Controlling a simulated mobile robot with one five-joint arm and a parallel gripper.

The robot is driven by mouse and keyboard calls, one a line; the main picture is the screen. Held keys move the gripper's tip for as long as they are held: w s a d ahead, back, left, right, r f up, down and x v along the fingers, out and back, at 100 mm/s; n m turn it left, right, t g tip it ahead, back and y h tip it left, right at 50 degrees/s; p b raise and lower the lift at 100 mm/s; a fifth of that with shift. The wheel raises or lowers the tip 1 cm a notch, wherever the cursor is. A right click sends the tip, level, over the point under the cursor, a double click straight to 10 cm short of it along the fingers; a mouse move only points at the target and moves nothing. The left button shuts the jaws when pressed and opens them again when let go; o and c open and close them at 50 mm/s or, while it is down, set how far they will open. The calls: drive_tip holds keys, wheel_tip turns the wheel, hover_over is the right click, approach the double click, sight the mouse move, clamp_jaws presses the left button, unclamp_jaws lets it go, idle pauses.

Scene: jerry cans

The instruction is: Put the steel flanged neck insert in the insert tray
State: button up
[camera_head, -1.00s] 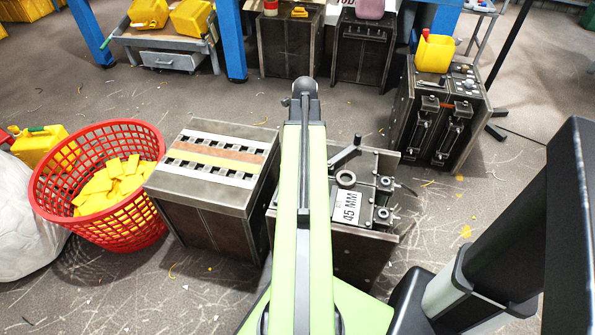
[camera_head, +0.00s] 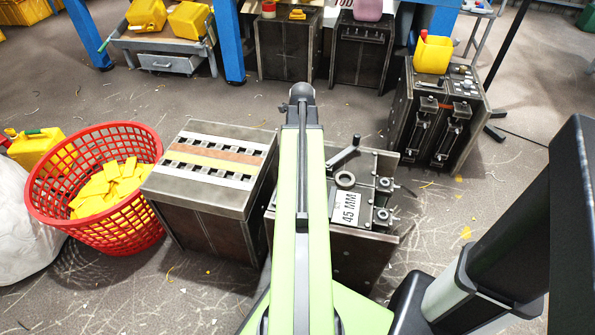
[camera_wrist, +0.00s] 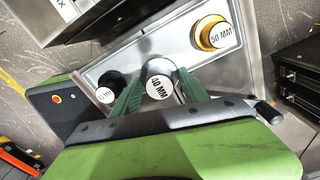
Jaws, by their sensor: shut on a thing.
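In the wrist view, a steel insert (camera_wrist: 158,87) with a round white label reading 40 MM sits between the green fingers of my gripper (camera_wrist: 157,90). The gripper is shut on it. A bare metal tray (camera_wrist: 180,42) lies under and beyond it. A black insert (camera_wrist: 110,87) is on the left of the tray and a brass insert (camera_wrist: 214,35) marked 50 MM is at its upper right. I cannot tell whether the steel insert touches the tray. In the head view my arm hides the gripper.
In the head view a dark metal stand (camera_head: 360,222) with a 45 MM label is just right of my arm. A slotted metal bench (camera_head: 205,200) and a red basket (camera_head: 105,225) of yellow pieces stand left. A yellow can (camera_head: 433,54) sits on a cabinet at right.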

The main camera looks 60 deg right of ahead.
drive_tip(key=shift+w+a+f, duration=0.2)
drive_tip(key=shift+w+f, duration=0.1)
drive_tip(key=shift+w, duration=0.2)
wheel_tip(320, 180, down, 4)
drive_tip(key=b, duration=0.4)
drive_tip(key=shift+f, duration=0.25)
drive_tip(key=o, duration=1.5)
drive_tip(key=shift+r, duration=0.15)
drive_tip(key=shift+o, duration=0.2)
wheel_tip(320, 180, up, 12)
drive_tip(key=p, duration=1.2)
drive_tip(key=shift+r, duration=0.25)
drive_tip(key=shift+f, duration=0.15)
